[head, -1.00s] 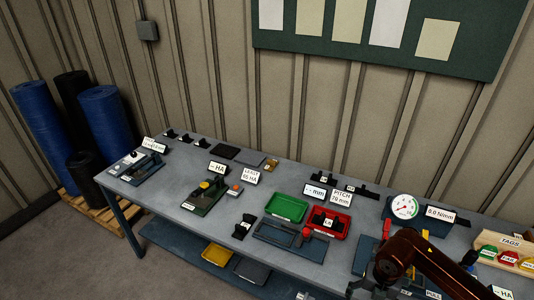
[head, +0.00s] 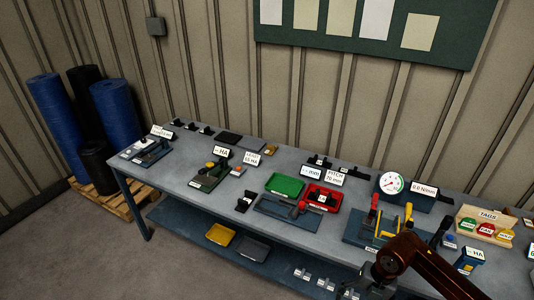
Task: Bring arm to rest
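One of my arms (head: 413,253), dark reddish-brown, comes in from the bottom right of the head view. Its dark wrist end (head: 378,278) hangs at the front edge of the grey workbench (head: 230,218), over or before the lower shelf. The gripper fingers cannot be made out there, and I cannot see anything held. My other arm is not in view.
On the bench stand a green tray (head: 284,187), a red tray (head: 331,199), a dial gauge (head: 391,184), a tag rack (head: 487,224) and a fixture with red and yellow handles (head: 373,212). Blue rolls (head: 57,117) stand on a pallet at left. Floor before the bench is clear.

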